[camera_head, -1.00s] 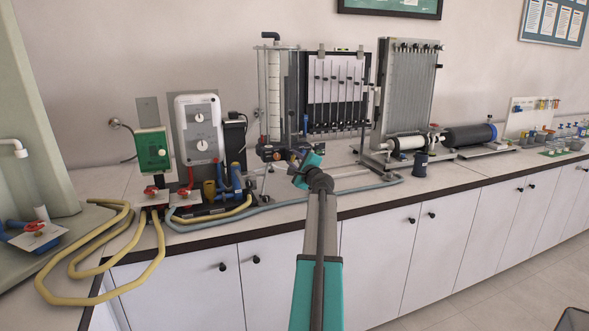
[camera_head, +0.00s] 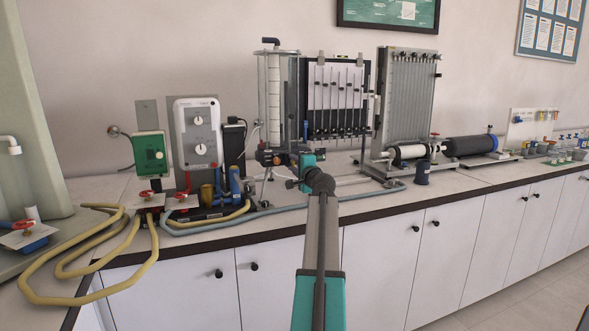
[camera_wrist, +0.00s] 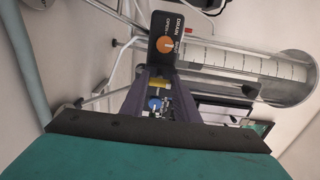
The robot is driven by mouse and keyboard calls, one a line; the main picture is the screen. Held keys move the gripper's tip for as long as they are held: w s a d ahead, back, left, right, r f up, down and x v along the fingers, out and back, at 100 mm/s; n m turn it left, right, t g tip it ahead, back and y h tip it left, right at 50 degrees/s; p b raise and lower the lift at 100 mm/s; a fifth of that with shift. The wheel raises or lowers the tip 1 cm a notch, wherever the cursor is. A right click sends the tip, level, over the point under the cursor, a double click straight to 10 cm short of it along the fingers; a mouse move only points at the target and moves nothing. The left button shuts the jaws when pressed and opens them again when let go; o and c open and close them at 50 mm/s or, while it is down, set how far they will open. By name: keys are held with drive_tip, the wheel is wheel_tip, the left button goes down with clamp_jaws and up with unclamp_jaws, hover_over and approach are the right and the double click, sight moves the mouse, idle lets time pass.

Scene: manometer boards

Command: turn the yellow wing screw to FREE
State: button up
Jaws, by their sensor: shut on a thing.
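In the wrist view a small yellow piece, taken as the yellow wing screw (camera_wrist: 158,86), shows between the dark fingers of my gripper (camera_wrist: 160,78). The fingers are shut on it, and they hide much of its shape. Its angle and any FREE mark cannot be read. In the head view the teal wrist of my arm stands at the foot of the clear column apparatus (camera_head: 276,95). It hides the fingers and the screw there.
A black plate marked DRAIN with an orange knob (camera_wrist: 165,44) sits just beyond the fingers. A blue knob (camera_wrist: 154,104) shows below the yellow piece. A grey-blue hose (camera_head: 215,226) runs along the bench front. The manometer panel (camera_head: 338,100) stands behind.

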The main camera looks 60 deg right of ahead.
idle(0.4)
drive_tip(key=o, duration=1)
drive_tip(key=shift+o, duration=0.2)
drive_tip(key=shift+s, duration=0.1)
drive_tip(key=v, duration=1.3)
drive_tip(key=shift+s+a, duration=0.25)
drive_tip(key=shift+s, duration=0.05)
